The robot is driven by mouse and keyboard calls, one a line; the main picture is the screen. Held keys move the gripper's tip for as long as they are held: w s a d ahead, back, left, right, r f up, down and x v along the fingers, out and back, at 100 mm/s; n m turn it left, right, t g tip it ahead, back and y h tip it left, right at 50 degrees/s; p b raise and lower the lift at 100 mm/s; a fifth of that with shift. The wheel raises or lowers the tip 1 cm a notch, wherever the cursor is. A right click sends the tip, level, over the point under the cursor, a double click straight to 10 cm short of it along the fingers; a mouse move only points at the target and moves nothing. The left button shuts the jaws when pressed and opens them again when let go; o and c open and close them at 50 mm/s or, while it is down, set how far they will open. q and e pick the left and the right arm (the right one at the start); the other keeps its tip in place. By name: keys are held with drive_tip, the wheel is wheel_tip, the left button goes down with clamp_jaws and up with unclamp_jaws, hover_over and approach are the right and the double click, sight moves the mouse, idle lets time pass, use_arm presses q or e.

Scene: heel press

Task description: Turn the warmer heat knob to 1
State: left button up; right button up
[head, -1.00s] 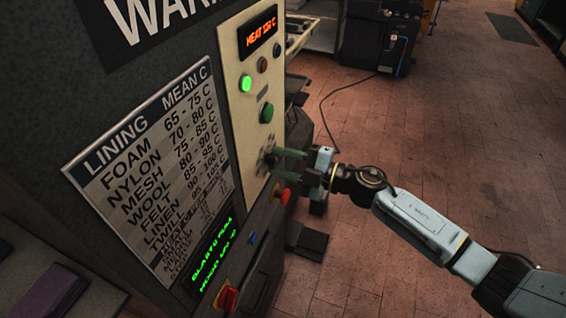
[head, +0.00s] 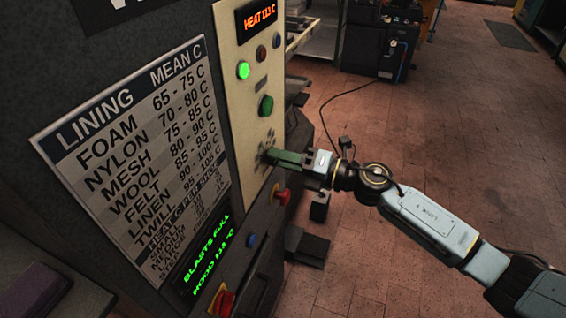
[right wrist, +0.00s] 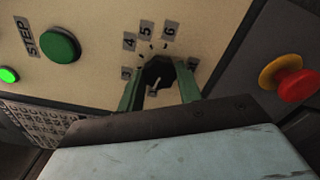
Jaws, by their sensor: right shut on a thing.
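The heat knob (right wrist: 158,73) is a dark knob on the cream panel (right wrist: 100,30), ringed by number labels; 4, 5 and 6 read clearly in the right wrist view, and the lower numbers are partly hidden. A pale pointer mark on the knob points down and slightly left in that view. My right gripper (head: 272,156) has its green fingers on the knob, one on either side, and it also shows in the right wrist view (right wrist: 160,88). In the head view the fingers hide the knob. My left gripper is not in view.
A green STEP button (right wrist: 61,46) and a lit green lamp (head: 243,70) are on the panel. A red emergency button (right wrist: 296,85) sits close beside the gripper. A lining chart (head: 140,140) and a green text display (head: 205,262) are on the machine's dark side.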

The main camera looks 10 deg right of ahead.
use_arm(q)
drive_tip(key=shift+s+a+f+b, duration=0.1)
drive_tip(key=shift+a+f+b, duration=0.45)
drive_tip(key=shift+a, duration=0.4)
use_arm(e)
drive_tip(key=shift+n, duration=1.1)
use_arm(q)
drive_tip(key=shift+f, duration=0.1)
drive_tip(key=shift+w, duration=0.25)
use_arm(e)
drive_tip(key=o, duration=1)
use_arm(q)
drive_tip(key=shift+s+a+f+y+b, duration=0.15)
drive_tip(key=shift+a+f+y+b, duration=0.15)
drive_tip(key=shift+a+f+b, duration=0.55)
use_arm(e)
drive_tip(key=v, duration=1.3)
